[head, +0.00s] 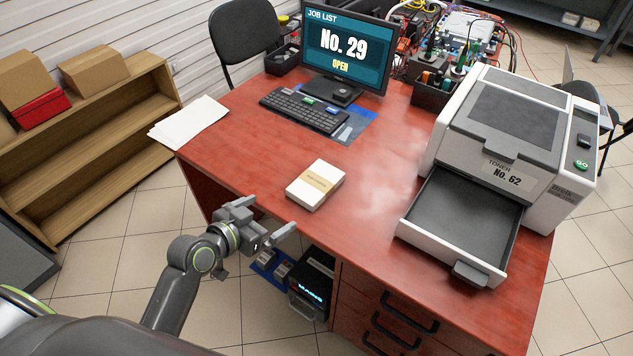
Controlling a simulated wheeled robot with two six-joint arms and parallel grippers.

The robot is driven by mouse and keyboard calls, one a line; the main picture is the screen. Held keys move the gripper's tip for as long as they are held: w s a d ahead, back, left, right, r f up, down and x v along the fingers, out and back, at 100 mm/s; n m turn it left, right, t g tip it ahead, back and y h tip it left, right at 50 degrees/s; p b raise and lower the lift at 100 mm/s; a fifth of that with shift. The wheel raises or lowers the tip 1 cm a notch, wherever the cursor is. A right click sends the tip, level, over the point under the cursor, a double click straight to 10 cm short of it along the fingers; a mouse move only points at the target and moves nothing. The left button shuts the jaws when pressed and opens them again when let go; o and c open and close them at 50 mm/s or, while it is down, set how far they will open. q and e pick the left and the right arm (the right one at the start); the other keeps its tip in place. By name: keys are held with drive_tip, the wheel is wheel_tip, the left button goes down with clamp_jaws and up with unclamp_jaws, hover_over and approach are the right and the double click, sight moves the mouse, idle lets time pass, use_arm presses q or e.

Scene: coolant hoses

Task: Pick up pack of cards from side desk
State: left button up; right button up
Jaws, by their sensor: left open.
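A pack of cards (315,185), white with a tan paper band, lies flat on the red desk (240,150) near its front edge. My left gripper (273,217) is open and empty, just off the desk's front edge, to the lower left of the pack. The gripper and the pack are apart. My right gripper is not in view.
A printer (534,128) with its tray (462,221) pulled out stands at the right of the desk. A keyboard (304,109) and monitor (348,43) stand behind the pack. White paper sheets (190,120) lie at the left corner. The desk around the pack is clear.

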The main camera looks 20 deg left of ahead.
use_arm(q)
drive_tip(key=r, duration=0.1)
drive_tip(key=p, duration=0.1)
approach(312, 185)
drive_tip(key=x, duration=0.3)
drive_tip(key=shift+d+f, duration=0.15)
drive_tip(key=shift+d, duration=0.1)
drive_tip(key=shift+w+d+f, duration=0.2)
drive_tip(key=shift+w+f, duration=0.05)
drive_tip(key=shift+w, duration=0.25)
drive_tip(key=shift+w+d+f+p, duration=0.2)
drive_tip(key=shift+w+p, duration=0.1)
drive_tip(key=shift+w, duration=0.3)
drive_tip(key=shift+x, duration=2)
drive_tip(key=shift+a, duration=0.2)
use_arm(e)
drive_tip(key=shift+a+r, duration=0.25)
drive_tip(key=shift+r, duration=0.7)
